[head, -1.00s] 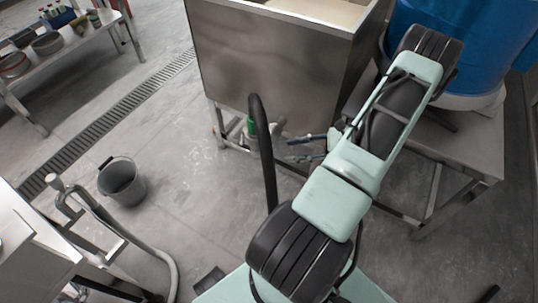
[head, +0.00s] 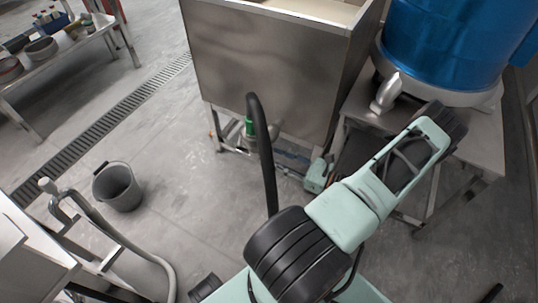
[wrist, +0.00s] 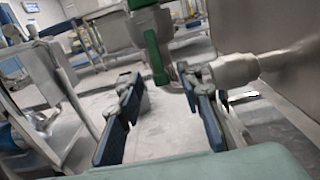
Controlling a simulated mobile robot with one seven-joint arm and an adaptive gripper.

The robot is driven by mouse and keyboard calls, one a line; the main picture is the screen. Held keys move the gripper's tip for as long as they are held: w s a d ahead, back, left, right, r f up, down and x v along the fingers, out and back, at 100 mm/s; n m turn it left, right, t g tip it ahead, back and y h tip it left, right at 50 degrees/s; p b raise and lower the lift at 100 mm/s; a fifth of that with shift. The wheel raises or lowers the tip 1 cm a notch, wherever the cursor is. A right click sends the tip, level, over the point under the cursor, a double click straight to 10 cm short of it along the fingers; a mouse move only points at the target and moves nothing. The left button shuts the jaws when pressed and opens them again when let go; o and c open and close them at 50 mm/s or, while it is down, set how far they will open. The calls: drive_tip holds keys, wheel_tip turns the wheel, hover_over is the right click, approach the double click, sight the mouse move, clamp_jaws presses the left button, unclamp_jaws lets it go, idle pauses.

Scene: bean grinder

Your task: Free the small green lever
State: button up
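The small green lever (head: 249,126) sits on the pipe valve under the steel tank, partly beside a black hose in the head view. In the wrist view the lever (wrist: 155,58) hangs upright beside a grey pipe fitting, ahead of my fingers and mostly above their tips. My gripper (wrist: 163,92) is open, with blue-padded fingers spread apart and nothing between the pads. I cannot tell if a fingertip touches the lever. In the head view my gripper (head: 290,157) is low, right of the lever, and partly hidden.
The steel tank (head: 265,70) stands above the valve, and its frame legs are close by. A blue barrel (head: 445,45) stands on a metal table at right. A grey bucket (head: 118,186) is on the floor at left. Open floor lies around the bucket.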

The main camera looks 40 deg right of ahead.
sight(270, 154)
drive_tip(key=shift+x, duration=1.75)
clamp_jaws()
